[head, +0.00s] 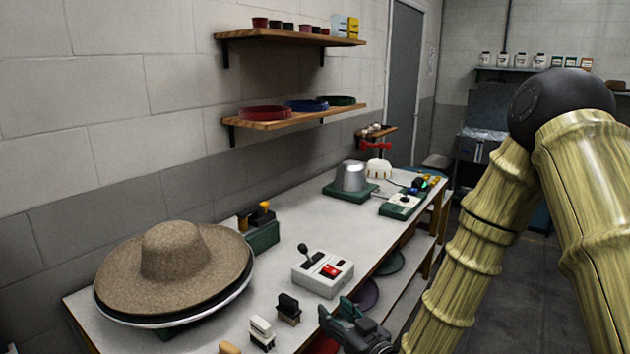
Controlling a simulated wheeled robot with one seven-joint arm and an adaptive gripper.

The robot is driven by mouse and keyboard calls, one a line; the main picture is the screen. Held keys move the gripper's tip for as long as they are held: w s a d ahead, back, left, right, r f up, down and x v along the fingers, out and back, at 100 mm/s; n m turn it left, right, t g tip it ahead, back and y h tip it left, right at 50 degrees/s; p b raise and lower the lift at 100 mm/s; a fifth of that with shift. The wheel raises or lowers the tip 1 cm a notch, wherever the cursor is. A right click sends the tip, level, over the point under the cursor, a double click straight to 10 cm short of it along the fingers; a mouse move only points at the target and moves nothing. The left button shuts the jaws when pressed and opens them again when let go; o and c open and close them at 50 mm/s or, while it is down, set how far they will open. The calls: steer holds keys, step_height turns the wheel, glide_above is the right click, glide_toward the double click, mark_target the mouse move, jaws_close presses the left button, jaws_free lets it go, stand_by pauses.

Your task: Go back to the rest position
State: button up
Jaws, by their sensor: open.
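My gripper (345,322) is at the bottom of the head view, near the front edge of the workbench. It is dark green and black, and its jaws are open with nothing seen between them. My arm comes down to it from the right side of the picture. A tan wide-brimmed hat (175,268) sits on a round dark and white base at the near left end of the bench, apart from my gripper. A white control box (323,273) with a red switch and a black lever stands just behind my gripper.
The workbench (240,300) also holds a black brush (288,309), a white brush (262,334), a green box (262,234) and a metal dome (352,178). Wall shelves (290,120) hang above. The bench middle is mostly clear. Open floor (500,265) lies to the right.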

steer(key=s+d+f+m+g+h, duration=0.1)
steer(key=s+d+f+g+h, duration=0.15)
steer(key=s+f, duration=0.4)
steer(key=s+d+f+m+g+h, duration=0.1)
steer(key=s+d+f+g, duration=0.2)
steer(key=f, duration=0.7)
steer(key=s+d+f+m+g+h, duration=0.1)
steer(key=s+d+f+g+h, duration=0.15)
steer(key=s+f, duration=0.55)
steer(key=s+d+f+m+g+h, duration=0.1)
steer(key=s+d+f+g, duration=0.2)
steer(key=s, duration=0.7)
steer(key=s+d+f+m+g+h, duration=0.1)
steer(key=s+d+f+m+g, duration=0.1)
steer(key=s+d+f, duration=0.4)
steer(key=s+f+g, duration=0.1)
steer(key=s+f, duration=0.1)
steer(key=s, duration=0.2)
steer(key=shift+s+d+f+h, duration=0.25)
steer(key=shift+s+f+h, duration=0.05)
steer(key=shift+s, duration=0.1)
